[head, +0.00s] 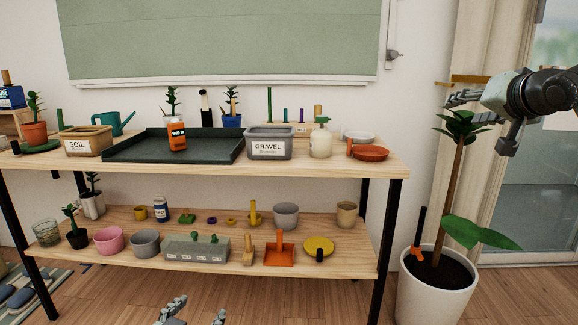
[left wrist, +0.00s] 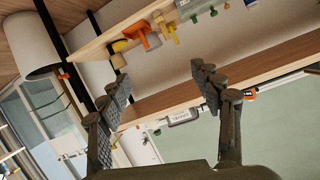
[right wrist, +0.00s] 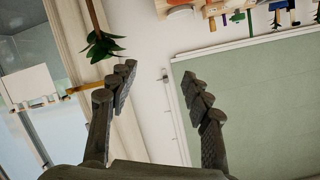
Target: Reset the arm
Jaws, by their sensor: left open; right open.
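My left gripper (head: 195,314) shows only its fingertips at the bottom edge of the head view, in front of the lower shelf. In the left wrist view its two fingers (left wrist: 160,82) are spread wide with nothing between them. My right gripper (head: 480,122) is at the upper right of the head view, beside the top of the tall potted plant (head: 465,124). In the right wrist view its fingers (right wrist: 160,85) are wide apart and empty. Whether it touches the leaves cannot be told.
A two-tier wooden bench (head: 330,165) carries a black tray (head: 125,150), an orange bottle (head: 177,138), a gravel bin (head: 269,150) and a soil bin (head: 88,148). Pots and hand tools, including an orange scoop (head: 280,254), fill the lower shelf. The plant's white pot (head: 430,295) stands right of the bench.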

